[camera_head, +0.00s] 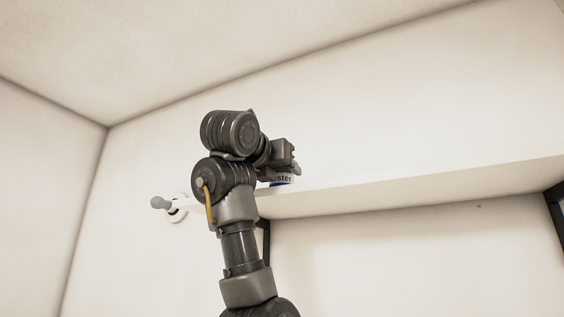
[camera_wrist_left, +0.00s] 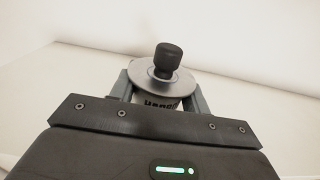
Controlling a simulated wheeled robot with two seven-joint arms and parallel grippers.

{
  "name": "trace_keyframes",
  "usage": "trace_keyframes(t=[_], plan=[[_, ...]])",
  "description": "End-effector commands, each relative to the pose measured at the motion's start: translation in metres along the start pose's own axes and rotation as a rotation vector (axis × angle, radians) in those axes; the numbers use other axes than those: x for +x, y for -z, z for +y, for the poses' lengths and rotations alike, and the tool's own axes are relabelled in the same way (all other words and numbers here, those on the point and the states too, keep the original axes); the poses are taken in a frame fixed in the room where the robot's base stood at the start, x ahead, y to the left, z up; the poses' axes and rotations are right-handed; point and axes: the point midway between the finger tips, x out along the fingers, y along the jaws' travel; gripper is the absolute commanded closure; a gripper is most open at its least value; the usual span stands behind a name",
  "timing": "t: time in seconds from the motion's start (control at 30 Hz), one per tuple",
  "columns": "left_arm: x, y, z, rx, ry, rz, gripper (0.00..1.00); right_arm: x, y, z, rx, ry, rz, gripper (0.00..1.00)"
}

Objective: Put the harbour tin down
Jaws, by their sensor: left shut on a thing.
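The tin (camera_head: 281,181) shows in the head view as a small pale and blue can with partly hidden dark lettering, at the left part of a white shelf (camera_head: 400,187). My left gripper (camera_head: 291,167) is around it from above and hides much of it. In the left wrist view the tin's round grey lid (camera_wrist_left: 146,87) with a black knob sits between the two fingers, and dark letters show below the rim. The left gripper (camera_wrist_left: 161,92) is shut on the tin. I cannot tell whether the tin's base touches the shelf. My right gripper is in neither view.
The shelf runs clear to the right of the tin, along a plain wall. A dark bracket (camera_head: 555,205) holds it at the right. A white round fitting (camera_head: 177,212) with a grey-tipped peg (camera_head: 160,203) is at the shelf's left end.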

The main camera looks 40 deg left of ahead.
Motion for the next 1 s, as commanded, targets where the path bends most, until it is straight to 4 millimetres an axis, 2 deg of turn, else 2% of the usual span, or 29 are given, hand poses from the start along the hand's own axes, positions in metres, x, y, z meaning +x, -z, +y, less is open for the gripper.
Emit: trace_keyframes(t=[0.43,0.47,0.6,1.0], plan=[[-0.0003,0.0045,0.0001,0.001,0.0,-0.001,0.92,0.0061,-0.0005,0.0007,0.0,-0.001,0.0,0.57],[-0.0001,0.0037,0.0001,0.001,0.0,-0.001,0.51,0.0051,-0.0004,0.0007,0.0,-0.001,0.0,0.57],[-0.0001,0.0031,0.0,0.001,0.0,0.0,0.32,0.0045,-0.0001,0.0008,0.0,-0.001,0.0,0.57],[-0.0011,-0.0022,0.0001,0.0,0.0,-0.001,0.31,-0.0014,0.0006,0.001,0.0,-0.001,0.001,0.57]])
